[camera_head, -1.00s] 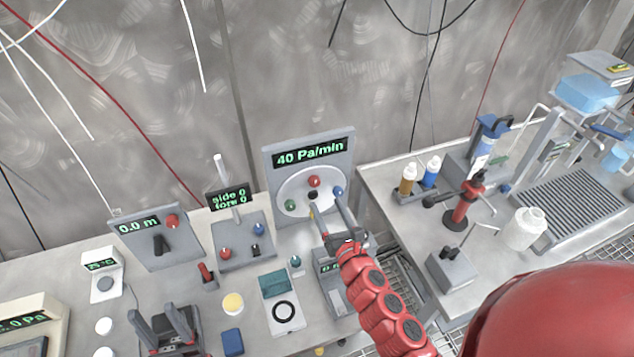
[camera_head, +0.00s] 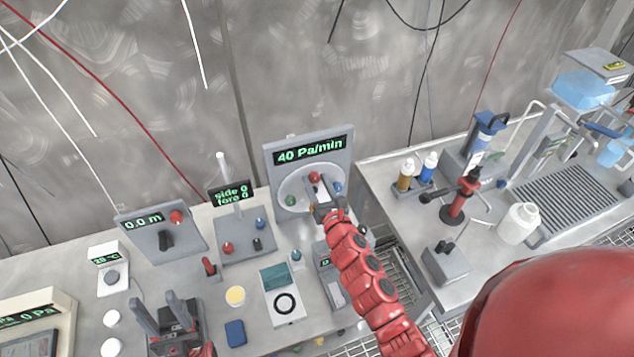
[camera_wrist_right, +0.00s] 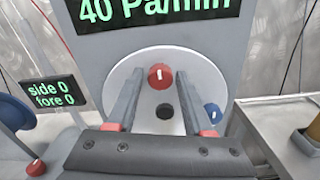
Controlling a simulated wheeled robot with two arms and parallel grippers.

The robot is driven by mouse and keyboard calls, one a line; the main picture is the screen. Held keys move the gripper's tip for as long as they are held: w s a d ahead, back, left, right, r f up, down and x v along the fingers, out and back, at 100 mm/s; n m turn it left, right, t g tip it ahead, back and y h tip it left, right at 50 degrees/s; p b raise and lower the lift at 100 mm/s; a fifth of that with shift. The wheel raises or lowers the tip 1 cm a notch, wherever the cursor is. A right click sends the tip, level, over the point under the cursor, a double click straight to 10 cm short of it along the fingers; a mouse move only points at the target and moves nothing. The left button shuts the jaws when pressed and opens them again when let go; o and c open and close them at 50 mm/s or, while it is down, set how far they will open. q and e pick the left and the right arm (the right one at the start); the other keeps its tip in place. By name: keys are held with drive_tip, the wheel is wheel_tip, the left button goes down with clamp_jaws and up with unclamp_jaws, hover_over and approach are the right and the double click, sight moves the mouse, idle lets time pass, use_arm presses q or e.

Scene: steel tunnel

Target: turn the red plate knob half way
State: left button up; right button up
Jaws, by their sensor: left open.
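The red plate knob (camera_head: 314,177) sits at the top of a round pale plate (camera_head: 285,205) on an upright grey panel reading "40 Pa/min". It carries a white mark, seen upright in the right wrist view (camera_wrist_right: 161,76). My right gripper (camera_head: 322,190) is open in front of the plate. In the right wrist view its two fingers (camera_wrist_right: 160,82) reach forward with the red knob between them; clear contact does not show. A black centre knob (camera_wrist_right: 166,111) lies lower between the fingers. My left gripper (camera_head: 161,311) is open and empty, low at the left above the bench.
A blue knob (camera_wrist_right: 212,112) is close to the right finger, and a green knob (camera_head: 290,200) sits at the plate's left. A "side 0 fore 0" display (camera_head: 230,193) stands left of the panel. A second bench with bottles (camera_head: 405,175) is at the right.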

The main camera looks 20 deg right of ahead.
clamp_jaws()
